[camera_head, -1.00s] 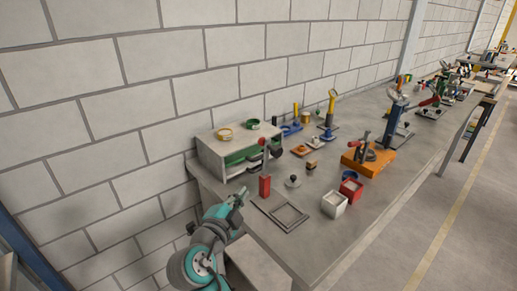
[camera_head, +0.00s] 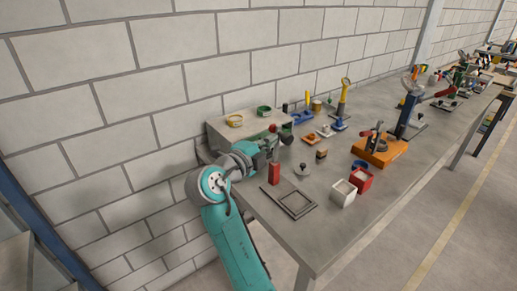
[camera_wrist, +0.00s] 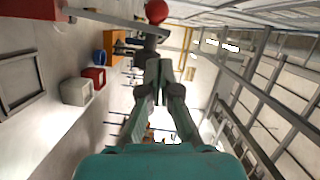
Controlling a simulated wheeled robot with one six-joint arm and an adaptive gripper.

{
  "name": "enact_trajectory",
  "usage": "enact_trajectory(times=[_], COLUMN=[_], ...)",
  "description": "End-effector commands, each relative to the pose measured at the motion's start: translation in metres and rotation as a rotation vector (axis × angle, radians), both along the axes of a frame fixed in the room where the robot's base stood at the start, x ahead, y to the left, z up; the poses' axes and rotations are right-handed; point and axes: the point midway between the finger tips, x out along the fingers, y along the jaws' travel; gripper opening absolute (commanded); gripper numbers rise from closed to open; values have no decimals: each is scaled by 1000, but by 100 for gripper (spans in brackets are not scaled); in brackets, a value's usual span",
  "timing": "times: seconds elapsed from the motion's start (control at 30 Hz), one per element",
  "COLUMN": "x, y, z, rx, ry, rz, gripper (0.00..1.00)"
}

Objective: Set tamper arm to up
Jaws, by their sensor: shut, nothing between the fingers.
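I cannot tell for sure which part is the tamper arm. A lever with a red ball knob (camera_head: 272,128) stands by the grey box near a red post (camera_head: 274,174). In the wrist view a grey bar (camera_wrist: 110,19) runs from a red block (camera_wrist: 30,14) towards a red ball (camera_wrist: 156,11), at the top edge. My gripper (camera_head: 270,148) is just left of this lever in the head view, partly hiding it. In the wrist view my gripper (camera_wrist: 160,72) is shut and empty, with its fingertips close to the bar; contact cannot be told.
A flat frame (camera_head: 288,202), a white bin (camera_head: 343,193), a red bin (camera_head: 361,180) and an orange clamp base (camera_head: 380,151) stand to the right.

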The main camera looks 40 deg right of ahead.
Motion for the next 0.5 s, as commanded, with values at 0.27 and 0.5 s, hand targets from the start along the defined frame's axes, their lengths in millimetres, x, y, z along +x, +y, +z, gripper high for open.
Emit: enact_trajectory(times=[0.27, 0.5], x=[29, 41], y=[-27, -32], z=[-5, -7], rx=[1, 0], ry=[1, 0], rz=[0, 1], gripper=[0, 0])
